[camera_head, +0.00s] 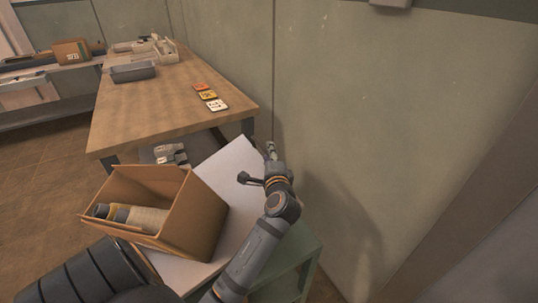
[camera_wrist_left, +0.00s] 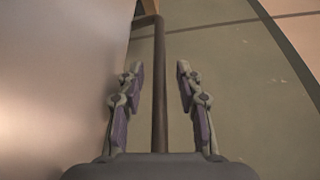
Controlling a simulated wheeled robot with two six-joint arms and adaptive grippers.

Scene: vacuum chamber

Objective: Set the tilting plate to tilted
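The tilting plate (camera_head: 233,158) is a flat white panel above a green stand (camera_head: 308,242); I cannot tell its angle for certain. An open cardboard box (camera_head: 205,217) with bottles in it rests on the plate. In the left wrist view, a pale surface, probably the plate (camera_wrist_left: 55,75), fills the left side. My left gripper (camera_head: 271,148) is beside the plate's right side, near the wall. It also shows in the left wrist view (camera_wrist_left: 160,70), open, with a dark rod (camera_wrist_left: 160,95) running between its fingers, apparently touching neither. My right gripper is not in view.
A wooden table (camera_head: 165,100) stands behind the plate, with a grey tray (camera_head: 133,71) and several small coloured cards (camera_head: 208,95) on it. A pale green wall (camera_head: 400,110) is close on the right. Brown floor (camera_head: 50,185) lies open at the left.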

